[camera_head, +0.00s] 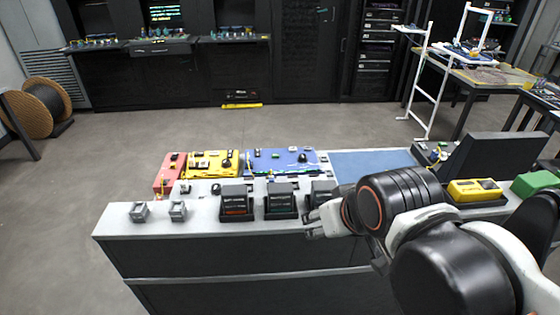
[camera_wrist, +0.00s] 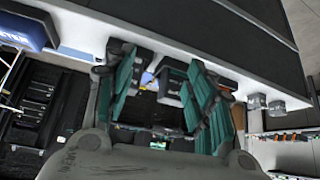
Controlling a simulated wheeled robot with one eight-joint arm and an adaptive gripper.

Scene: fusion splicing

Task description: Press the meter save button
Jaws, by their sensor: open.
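My gripper (camera_head: 314,224) is at the front edge of the bench, just in front of the rightmost of three small dark display units (camera_head: 322,190). In the wrist view my gripper (camera_wrist: 157,62) is open, with two teal-padded fingers spread and nothing held between them. A dark blue box with white lettering ending in "ETER" (camera_wrist: 25,27) is at the upper left of the wrist view, apart from the fingers. I cannot make out a save button in either view. My arm hides part of the right side of the bench in the head view.
The other display units (camera_head: 237,204) (camera_head: 281,202) stand left of my gripper. Two grey clamps (camera_head: 139,211) (camera_head: 178,210) sit at the left end. Red (camera_head: 166,176), yellow (camera_head: 212,163) and blue (camera_head: 283,161) trays lie behind. A yellow unit (camera_head: 475,190) stands at right.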

